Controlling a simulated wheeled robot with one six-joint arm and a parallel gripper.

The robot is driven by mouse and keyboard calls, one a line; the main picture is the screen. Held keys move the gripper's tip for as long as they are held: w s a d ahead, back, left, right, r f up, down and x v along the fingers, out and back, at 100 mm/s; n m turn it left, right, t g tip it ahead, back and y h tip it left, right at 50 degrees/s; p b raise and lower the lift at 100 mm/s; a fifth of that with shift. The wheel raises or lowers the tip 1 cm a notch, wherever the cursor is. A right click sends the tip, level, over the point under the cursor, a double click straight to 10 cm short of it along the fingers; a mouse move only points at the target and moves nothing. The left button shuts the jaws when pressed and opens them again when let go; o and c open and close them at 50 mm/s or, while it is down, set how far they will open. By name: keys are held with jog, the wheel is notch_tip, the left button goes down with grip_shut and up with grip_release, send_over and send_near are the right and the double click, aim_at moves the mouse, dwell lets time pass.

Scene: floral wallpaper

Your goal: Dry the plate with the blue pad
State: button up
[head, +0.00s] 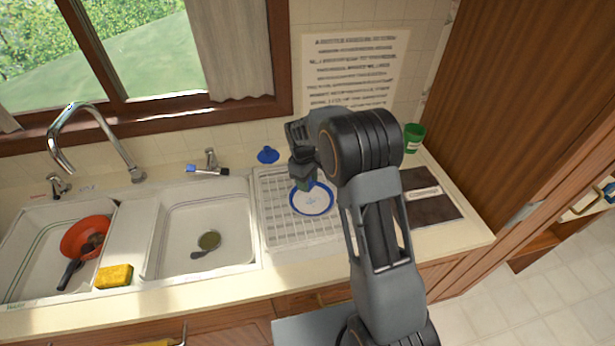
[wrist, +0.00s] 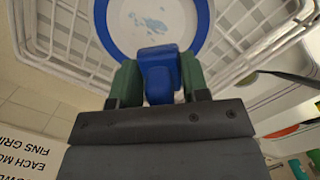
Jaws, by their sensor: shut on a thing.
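The plate (head: 312,202) is white with a blue rim and lies on the white dish rack right of the sinks. Pale blue wet-looking marks show on its middle in the wrist view (wrist: 150,22). My gripper (head: 304,184) is over the plate's far left edge, pointing down. In the wrist view its green fingers (wrist: 158,80) are shut on the blue pad (wrist: 158,62). The pad overlaps the plate's near rim in that view; I cannot tell whether it touches. The gripper and arm hide the pad in the head view.
The dish rack (head: 275,215) has raised wire sides. A blue object (head: 268,155) stands behind it. A green cup (head: 413,137) and a dark mat (head: 432,202) are to the right.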

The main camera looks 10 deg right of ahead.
aim_at(308, 203)
jog(key=shift+f+b, duration=2.25)
jog(key=shift+f, duration=1.75)
jog(key=shift+d+r, duration=0.15)
jog(key=shift+d, duration=0.15)
jog(key=shift+d+f+p, duration=0.2)
jog(key=shift+d+p, duration=0.1)
jog(key=shift+d, duration=1.25)
jog(key=shift+a, duration=1.8)
jog(key=shift+r+p, duration=2.2)
jog(key=shift+r, duration=1.9)
jog(key=shift+f, duration=0.1)
